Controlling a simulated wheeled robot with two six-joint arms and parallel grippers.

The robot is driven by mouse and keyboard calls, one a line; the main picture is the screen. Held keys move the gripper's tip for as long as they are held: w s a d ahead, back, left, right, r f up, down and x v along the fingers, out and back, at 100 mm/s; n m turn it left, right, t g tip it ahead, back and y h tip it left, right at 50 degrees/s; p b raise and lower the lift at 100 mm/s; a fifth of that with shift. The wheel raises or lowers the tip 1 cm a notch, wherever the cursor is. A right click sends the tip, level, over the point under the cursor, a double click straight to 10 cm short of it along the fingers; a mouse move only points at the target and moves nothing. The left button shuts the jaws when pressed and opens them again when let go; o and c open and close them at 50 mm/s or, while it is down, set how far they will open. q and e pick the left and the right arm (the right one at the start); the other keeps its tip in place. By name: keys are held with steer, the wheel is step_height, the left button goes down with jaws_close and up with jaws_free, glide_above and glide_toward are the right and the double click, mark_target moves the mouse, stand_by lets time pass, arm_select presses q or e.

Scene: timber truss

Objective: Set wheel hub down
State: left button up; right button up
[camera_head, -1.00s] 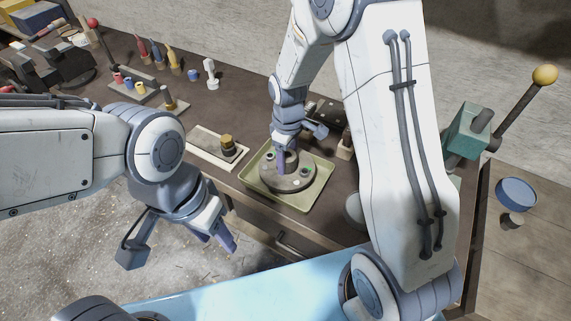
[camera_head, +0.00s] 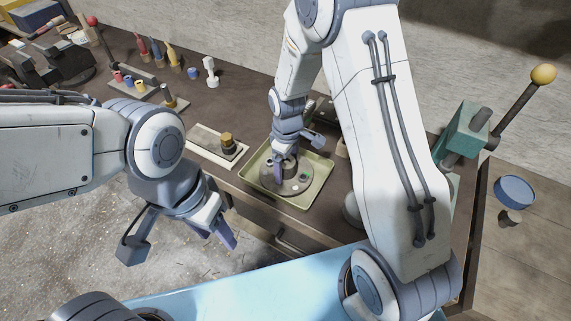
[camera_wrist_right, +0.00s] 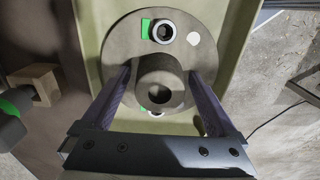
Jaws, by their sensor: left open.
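The wheel hub is a round dark grey disc with a raised central boss. In the head view the hub (camera_head: 299,187) lies flat in the shallow olive tray (camera_head: 318,184). The right wrist view shows the hub (camera_wrist_right: 122,48) from above, with its boss, a round socket and green marks. My right gripper (camera_head: 281,177) is over the hub. In the wrist view its fingers (camera_wrist_right: 160,72) straddle the boss with narrow gaps on both sides, so it looks open. My left gripper (camera_head: 184,240) is open and empty, in front of the bench and left of the tray.
A pale tray with a brass-topped part (camera_head: 227,140) stands left of the olive tray. Several coloured tools (camera_head: 157,55) and small cups stand at the back left. A green lever device (camera_head: 466,135) and a blue dish (camera_head: 515,189) are on the right.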

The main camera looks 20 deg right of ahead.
mark_target(286, 162)
steer(key=shift+r, duration=0.2)
step_height(286, 162, up, 11)
steer(key=shift+r+b, duration=0.1)
steer(key=shift+b, duration=0.75)
steer(key=s+a+r, duration=0.1)
steer(key=s+a, duration=0.2)
steer(key=s, duration=0.5)
steer(key=s+a+r+m, duration=0.1)
steer(key=s+a+r, duration=0.1)
steer(key=s, duration=0.6)
steer(key=s+a+r+y, duration=0.1)
steer(key=s+a+r, duration=0.1)
steer(key=s, duration=0.5)
steer(key=shift+s+a+m, duration=0.4)
steer(key=shift+a, duration=0.5)
